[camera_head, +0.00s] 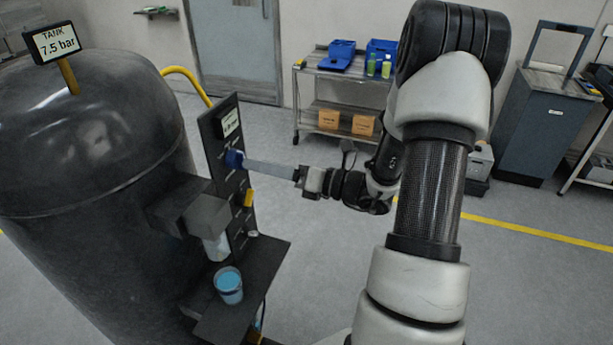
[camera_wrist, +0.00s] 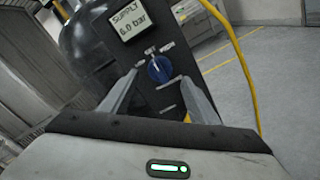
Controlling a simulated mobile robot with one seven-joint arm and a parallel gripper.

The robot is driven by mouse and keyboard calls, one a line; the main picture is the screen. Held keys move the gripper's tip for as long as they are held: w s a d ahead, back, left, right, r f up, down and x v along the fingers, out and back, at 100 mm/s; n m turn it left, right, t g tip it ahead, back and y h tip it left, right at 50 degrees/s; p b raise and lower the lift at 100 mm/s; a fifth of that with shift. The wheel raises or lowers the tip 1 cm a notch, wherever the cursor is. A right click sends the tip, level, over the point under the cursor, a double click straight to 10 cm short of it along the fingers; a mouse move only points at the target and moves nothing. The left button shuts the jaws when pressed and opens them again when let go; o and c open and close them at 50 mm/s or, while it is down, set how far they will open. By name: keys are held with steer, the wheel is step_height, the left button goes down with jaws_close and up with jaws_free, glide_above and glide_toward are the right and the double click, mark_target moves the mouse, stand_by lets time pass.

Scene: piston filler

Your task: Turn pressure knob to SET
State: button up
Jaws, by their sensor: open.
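The pressure knob (camera_head: 234,158) is a round blue knob on the dark upright panel (camera_head: 215,140) beside the tank. It also shows in the wrist view (camera_wrist: 160,69), below a display (camera_wrist: 130,18) that reads SUPPLY 6.0 bar. My gripper (camera_wrist: 160,78) is open, with one finger on each side of the knob in the wrist view. In the head view its fingers (camera_head: 246,163) reach the panel close to the knob. I cannot tell whether they touch it.
The big dark tank (camera_head: 90,130) fills the left; its sign (camera_head: 54,42) reads 7.5 bar. A yellow handle (camera_head: 249,197) sits lower on the panel. A cup of blue liquid (camera_head: 229,284) stands on the shelf below. A yellow hose (camera_wrist: 236,50) runs beside the panel. Floor to the right is open.

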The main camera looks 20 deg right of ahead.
steer(key=v, duration=1.2)
steer(key=shift+s+d+b, duration=0.2)
steer(key=shift+s+b, duration=0.05)
steer(key=shift+b, duration=0.1)
